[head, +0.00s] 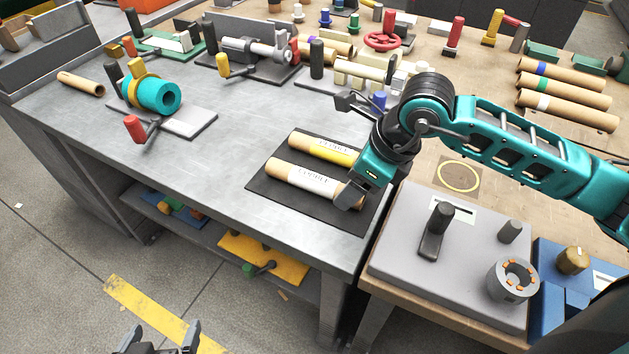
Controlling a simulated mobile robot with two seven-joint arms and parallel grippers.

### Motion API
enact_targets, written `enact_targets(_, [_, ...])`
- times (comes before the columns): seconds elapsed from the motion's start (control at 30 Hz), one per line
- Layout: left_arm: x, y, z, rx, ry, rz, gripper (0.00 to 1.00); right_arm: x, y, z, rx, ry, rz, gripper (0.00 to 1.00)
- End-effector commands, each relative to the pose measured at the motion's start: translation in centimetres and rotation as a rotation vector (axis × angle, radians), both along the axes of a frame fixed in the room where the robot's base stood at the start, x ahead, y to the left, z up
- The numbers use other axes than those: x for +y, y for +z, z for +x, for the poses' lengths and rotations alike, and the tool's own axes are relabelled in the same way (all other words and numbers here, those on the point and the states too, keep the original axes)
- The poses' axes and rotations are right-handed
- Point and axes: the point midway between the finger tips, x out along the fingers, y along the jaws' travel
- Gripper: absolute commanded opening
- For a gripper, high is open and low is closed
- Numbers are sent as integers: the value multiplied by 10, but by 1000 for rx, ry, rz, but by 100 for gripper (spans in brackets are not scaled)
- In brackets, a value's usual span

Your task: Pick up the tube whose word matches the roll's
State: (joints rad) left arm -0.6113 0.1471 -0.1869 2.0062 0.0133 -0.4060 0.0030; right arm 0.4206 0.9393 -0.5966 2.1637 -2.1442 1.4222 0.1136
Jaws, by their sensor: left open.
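Two cardboard tubes lie side by side on a black mat (265,188): one with a yellow band (325,149), one with a white band (312,178). Each band carries a dark word too small to read surely. A thick teal roll (152,94) sits on a grey stand at the left; no word on it is legible. My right gripper (347,150), on the teal arm from the right, is spread open. Its lower finger appears over the white-banded tube's right end; contact is unclear. My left gripper (161,336) is open and empty at the bottom edge, away from the table.
Three banded tubes (565,95) lie at the upper right. A bare tube (81,83) lies at the far left. A grey fixture plate (400,250) with posts is at the lower right. Clamps and fixtures crowd the back. The grey table's (225,155) middle is clear.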

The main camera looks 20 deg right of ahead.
Motion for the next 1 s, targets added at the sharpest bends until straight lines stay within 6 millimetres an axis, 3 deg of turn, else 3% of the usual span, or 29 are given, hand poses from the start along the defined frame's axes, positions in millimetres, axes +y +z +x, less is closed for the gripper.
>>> enact_targets(0.2, [-1,-2,0,1,-2,-1,100,7,-24,8,0,-1,2,67])
enact_targets(0.47, [-1,-2,0,2,-2,-1,100,7,-25,9,-1,0,1,66])
enact_targets(1.0, [-1,-2,1,0,-2,-2,100,7,-25,9,-1,0,1,14])
